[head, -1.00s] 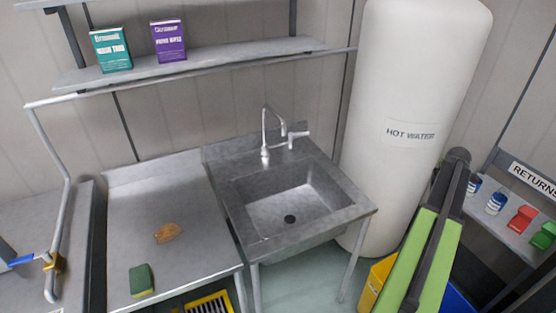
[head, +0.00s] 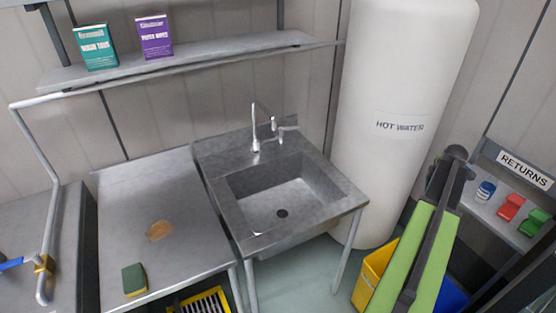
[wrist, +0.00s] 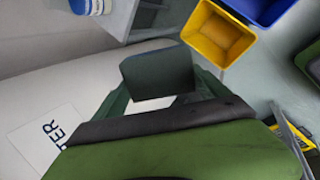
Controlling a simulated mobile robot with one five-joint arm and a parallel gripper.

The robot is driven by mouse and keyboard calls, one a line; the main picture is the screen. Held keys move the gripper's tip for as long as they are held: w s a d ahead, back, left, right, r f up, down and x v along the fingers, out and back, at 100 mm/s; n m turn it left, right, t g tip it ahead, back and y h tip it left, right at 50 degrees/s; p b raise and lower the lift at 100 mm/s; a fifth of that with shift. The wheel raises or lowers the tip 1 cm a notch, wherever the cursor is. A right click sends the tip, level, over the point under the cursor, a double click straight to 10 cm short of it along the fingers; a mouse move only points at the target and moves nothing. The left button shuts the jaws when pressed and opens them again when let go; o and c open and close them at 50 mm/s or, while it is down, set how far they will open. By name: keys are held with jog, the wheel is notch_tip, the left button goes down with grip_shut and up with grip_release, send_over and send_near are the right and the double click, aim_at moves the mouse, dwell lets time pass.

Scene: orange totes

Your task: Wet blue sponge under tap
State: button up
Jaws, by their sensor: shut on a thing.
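My gripper (wrist: 160,88) shows in the wrist view, its green fingers shut on a dark blue-grey block, which looks like the blue sponge (wrist: 157,72). In the head view my arm rises at the right, and the sponge cannot be made out there. The tap (head: 254,132) stands at the back of the steel sink (head: 228,212), with its lever at the right. The sink basin looks empty, with a dark drain. My gripper is well to the right of the tap, apart from it. I cannot tell whether water runs.
A white hot water tank (head: 395,60) stands between sink and arm. A green-yellow sponge (head: 134,280) and a brown stain (head: 159,230) are on the left counter (head: 190,255). A yellow bin (head: 373,272) and a blue bin (head: 452,298) flank my arm. The returns shelf (head: 490,208) is far right.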

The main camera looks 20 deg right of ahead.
jog(key=shift+s+a, duration=0.2)
jog(key=shift+s, duration=0.8)
jog(key=shift+s+a, duration=0.15)
jog(key=shift+s, duration=0.8)
jog(key=s+r+p, duration=0.4)
jog(key=s, duration=0.1)
jog(key=shift+a, duration=0.45)
dwell(0.6)
jog(key=shift+f+b, duration=0.95)
